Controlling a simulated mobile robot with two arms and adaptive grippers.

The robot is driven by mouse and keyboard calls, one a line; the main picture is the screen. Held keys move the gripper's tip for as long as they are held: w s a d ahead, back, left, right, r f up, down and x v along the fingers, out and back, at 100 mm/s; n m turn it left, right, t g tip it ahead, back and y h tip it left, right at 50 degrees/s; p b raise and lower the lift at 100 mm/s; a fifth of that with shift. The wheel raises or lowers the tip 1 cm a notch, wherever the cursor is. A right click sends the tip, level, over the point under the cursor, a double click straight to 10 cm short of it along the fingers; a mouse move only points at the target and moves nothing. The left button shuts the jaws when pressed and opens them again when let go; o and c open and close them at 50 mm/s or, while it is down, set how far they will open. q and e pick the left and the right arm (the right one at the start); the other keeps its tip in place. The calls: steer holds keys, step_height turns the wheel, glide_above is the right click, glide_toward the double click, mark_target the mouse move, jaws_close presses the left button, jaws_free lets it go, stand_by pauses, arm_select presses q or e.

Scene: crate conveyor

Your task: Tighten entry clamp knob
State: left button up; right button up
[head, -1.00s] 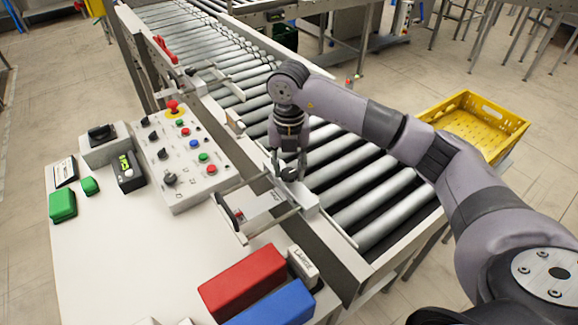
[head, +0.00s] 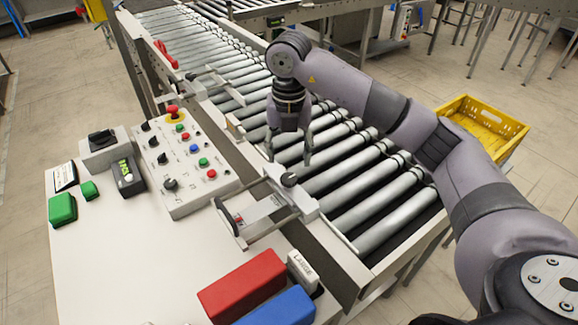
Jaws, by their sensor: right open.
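The entry clamp knob (head: 290,180) is a small black knob on a light metal clamp block (head: 304,201) at the near side of the roller conveyor. My right gripper (head: 288,160) points down just above and behind the knob. Its two fingers are spread and empty, apart from the knob. A flat guide plate with a scale (head: 262,213) extends from the clamp block toward the table. My left gripper is not in view.
The conveyor rollers (head: 375,195) run behind the clamp. A control panel (head: 185,165) with buttons and knobs stands at left. Red (head: 243,284) and blue (head: 280,308) blocks lie at the front. A yellow crate (head: 482,128) is at right.

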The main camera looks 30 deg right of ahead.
step_height(320, 180, up, 6)
steer(key=shift+f, duration=0.2)
stand_by(0.4)
